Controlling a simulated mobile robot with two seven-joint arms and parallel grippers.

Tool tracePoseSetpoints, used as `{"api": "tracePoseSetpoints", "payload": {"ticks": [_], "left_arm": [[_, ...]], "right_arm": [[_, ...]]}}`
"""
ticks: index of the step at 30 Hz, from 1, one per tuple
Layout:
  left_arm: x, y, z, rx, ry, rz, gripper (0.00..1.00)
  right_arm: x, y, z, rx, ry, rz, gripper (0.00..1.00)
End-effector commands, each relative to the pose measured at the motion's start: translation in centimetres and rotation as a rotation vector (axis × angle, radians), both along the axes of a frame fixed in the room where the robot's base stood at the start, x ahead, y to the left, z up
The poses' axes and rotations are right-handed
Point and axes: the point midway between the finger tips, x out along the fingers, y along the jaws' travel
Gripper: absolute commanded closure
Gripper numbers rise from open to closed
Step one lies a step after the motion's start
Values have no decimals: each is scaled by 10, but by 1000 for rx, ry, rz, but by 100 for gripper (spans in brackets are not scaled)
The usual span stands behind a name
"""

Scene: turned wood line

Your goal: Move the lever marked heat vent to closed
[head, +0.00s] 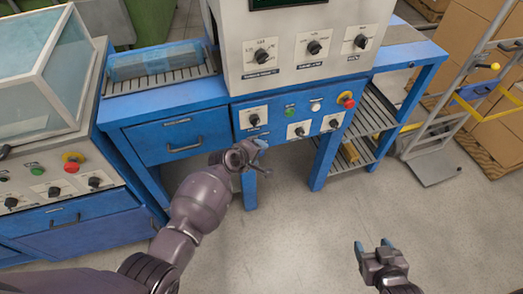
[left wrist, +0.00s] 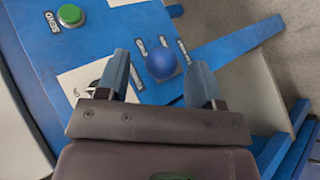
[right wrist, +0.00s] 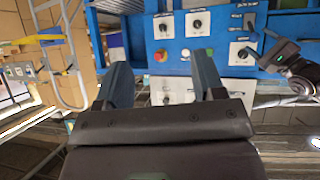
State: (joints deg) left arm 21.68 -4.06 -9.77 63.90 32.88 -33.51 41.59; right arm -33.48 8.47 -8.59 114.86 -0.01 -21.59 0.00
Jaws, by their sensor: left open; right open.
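A lever with a round blue knob (left wrist: 162,63) shows nearly end-on in the left wrist view, against the blue panel. Small dark labels surround it, too blurred to read, so I cannot tell its marked position. My left gripper (head: 258,146) is at the panel's lower left in the head view and hides the lever there. In the left wrist view its open fingers (left wrist: 162,80) stand on either side of the knob, with gaps showing. My right gripper (head: 374,250) is open and empty over the floor, away from the panel.
The blue panel (head: 272,108) also bears rotary knobs, a green button (head: 290,112) and a red stop button (head: 347,99). A drawer (head: 183,137) is left of it. A hand truck (head: 430,160) and cartons stand right. The floor in front is clear.

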Motion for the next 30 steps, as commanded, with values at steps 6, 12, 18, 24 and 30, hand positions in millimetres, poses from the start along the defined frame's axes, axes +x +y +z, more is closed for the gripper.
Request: {"api": "tracePoseSetpoints", "payload": {"ticks": [6,12,18,24,30], "left_arm": [[-23,20,26,0,-4,2,39],[-37,30,37,-1,-2,1,39],[-42,34,40,0,0,0,39],[-42,34,39,0,0,0,39],[-42,34,40,0,0,0,39]], "right_arm": [[-5,1,11,8,0,-13,37],[-9,0,16,9,4,-16,37],[-7,0,21,7,-3,-13,37],[-2,0,24,5,-15,-9,37],[3,0,27,3,-22,-4,37]]}}
